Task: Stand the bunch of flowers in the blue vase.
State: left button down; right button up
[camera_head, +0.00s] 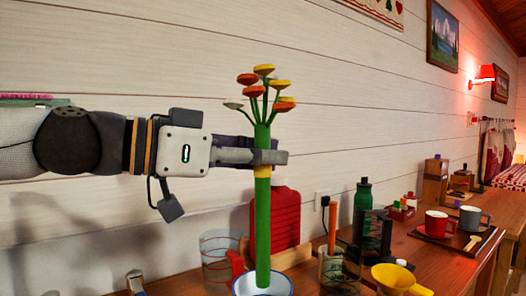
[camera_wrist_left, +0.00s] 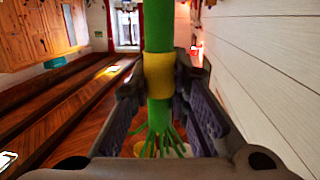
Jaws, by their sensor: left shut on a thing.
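The bunch of flowers (camera_head: 263,215) is a long green bundle of stems with red, orange, yellow and pale heads on top. It stands about upright. My left gripper (camera_head: 272,157) is shut on it at its yellow band, below the heads. In the left wrist view the stems (camera_wrist_left: 158,35) run between the fingers of my left gripper (camera_wrist_left: 158,80). A round vessel with a blue rim and pale inside (camera_head: 284,280), seemingly the blue vase, is cut off by the bottom edge. The stem's lower end shows against its opening; I cannot tell how deep it is. My right gripper is not in view.
A clear glass (camera_head: 219,268) and a red ribbed bottle (camera_head: 285,215) stand close to the vessel. To the right are a glass jar (camera_head: 341,272), a yellow funnel (camera_head: 397,279), a green bottle (camera_head: 363,194) and a tray (camera_head: 457,238) with mugs. The wall is close behind.

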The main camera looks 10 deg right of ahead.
aim_at(256, 235)
pick_arm(q)
jog(key=shift+f+b, duration=2.2)
jog(key=shift+f, duration=3.35)
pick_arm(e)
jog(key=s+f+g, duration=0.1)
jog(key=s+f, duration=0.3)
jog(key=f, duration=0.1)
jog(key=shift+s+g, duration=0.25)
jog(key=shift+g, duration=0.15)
pick_arm(q)
jog(key=shift+f, duration=0.1)
jog(key=c, duration=1.4)
grip_release()
jog(key=shift+c, duration=0.2)
jog(key=shift+o, duration=0.5)
jog(key=o, duration=1.1)
